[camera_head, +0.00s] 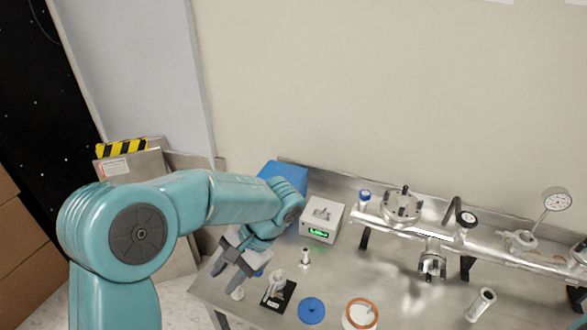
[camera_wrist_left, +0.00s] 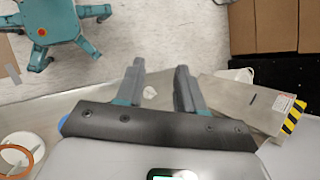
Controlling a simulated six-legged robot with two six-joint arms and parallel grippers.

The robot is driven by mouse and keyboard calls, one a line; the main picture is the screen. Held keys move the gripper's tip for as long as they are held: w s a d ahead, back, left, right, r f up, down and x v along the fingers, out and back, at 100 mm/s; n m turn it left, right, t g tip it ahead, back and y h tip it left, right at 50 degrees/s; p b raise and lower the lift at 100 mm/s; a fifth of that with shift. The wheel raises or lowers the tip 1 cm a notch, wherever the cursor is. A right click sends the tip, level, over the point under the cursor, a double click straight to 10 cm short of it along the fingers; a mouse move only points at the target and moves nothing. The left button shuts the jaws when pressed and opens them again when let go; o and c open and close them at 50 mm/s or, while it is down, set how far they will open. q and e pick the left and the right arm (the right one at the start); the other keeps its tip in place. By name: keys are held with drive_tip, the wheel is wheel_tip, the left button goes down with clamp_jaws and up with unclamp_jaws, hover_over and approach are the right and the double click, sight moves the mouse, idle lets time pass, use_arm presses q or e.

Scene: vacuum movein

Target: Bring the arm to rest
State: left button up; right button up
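My left arm comes in from the left in the head view and reaches over the left end of the metal bench (camera_head: 400,300). My left gripper (camera_head: 228,266) points down and toward the bench's near-left edge. In the left wrist view its two fingers (camera_wrist_left: 160,70) stand apart with nothing held between them. My right gripper is not in view.
Near the gripper are a small dark stand (camera_head: 279,296), a grey box with a green display (camera_head: 322,220) and a blue box (camera_head: 284,172). A blue disc (camera_head: 311,310), an orange-rimmed dish (camera_head: 360,314) and a steel pipe assembly (camera_head: 470,246) lie farther right.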

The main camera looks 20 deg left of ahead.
use_arm(q)
drive_tip(key=s+d+f+n+t+h, duration=0.1)
drive_tip(key=s+d+f+t+h, duration=0.1)
drive_tip(key=d+f, duration=0.3)
drive_tip(key=s+d+f+n+t+h+b, duration=0.1)
drive_tip(key=s+d+f+h, duration=0.3)
drive_tip(key=f, duration=0.9)
drive_tip(key=s+d+f+n+t+h, duration=0.2)
drive_tip(key=d+f, duration=0.4)
drive_tip(key=f, duration=0.4)
drive_tip(key=shift+s+n+t+h+b, duration=0.35)
drive_tip(key=shift+s+n+h, duration=0.35)
drive_tip(key=shift+s, duration=0.65)
